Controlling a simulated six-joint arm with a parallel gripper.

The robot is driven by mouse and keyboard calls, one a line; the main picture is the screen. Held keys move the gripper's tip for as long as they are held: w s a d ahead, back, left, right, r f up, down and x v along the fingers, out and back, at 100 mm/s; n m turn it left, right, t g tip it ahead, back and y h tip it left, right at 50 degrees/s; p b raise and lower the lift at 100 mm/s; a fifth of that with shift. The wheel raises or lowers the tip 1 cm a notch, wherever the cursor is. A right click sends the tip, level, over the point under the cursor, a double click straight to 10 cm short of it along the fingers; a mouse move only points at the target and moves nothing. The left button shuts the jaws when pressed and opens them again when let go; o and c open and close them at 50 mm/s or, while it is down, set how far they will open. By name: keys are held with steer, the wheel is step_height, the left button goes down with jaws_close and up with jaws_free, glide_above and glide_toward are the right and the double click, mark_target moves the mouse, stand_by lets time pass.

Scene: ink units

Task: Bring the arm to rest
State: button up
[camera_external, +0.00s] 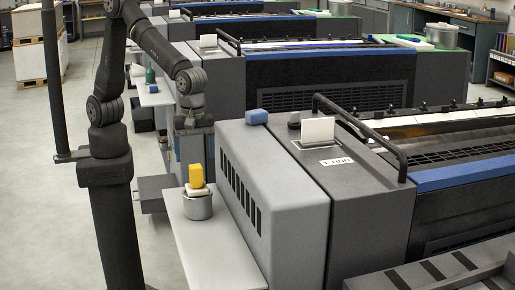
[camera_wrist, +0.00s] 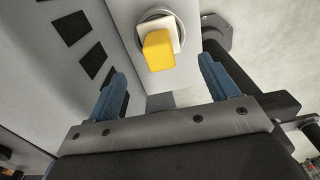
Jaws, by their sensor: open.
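My gripper (camera_external: 192,155) hangs pointing down beside the grey machine housing, above and behind the white side shelf (camera_external: 215,250). In the wrist view its two blue fingers (camera_wrist: 163,78) stand wide apart with nothing between them. A yellow block (camera_external: 196,175) sits on a white piece (camera_external: 197,190) on top of a grey metal pot (camera_external: 197,208). The pot stands on the shelf. The yellow block (camera_wrist: 158,50) shows beyond the fingers in the wrist view, apart from them. The exact gap between gripper and block is hard to tell.
The grey slotted housing (camera_external: 245,185) stands close on the right, with a blue block (camera_external: 256,117) on top. A black rail (camera_external: 365,135) rises from the machine behind it. A dark upright pole (camera_external: 52,80) stands at the left. The floor (camera_external: 40,210) at the left is clear.

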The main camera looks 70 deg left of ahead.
mark_target(190, 167)
step_height(190, 167, down, 11)
steer(key=shift+r, duration=0.2)
step_height(190, 167, up, 4)
steer(key=shift+r, duration=0.1)
steer(key=shift+s+d+r, duration=0.1)
steer(key=shift+s+r, duration=1.05)
steer(key=shift+s, duration=0.2)
steer(key=shift+o, duration=0.5)
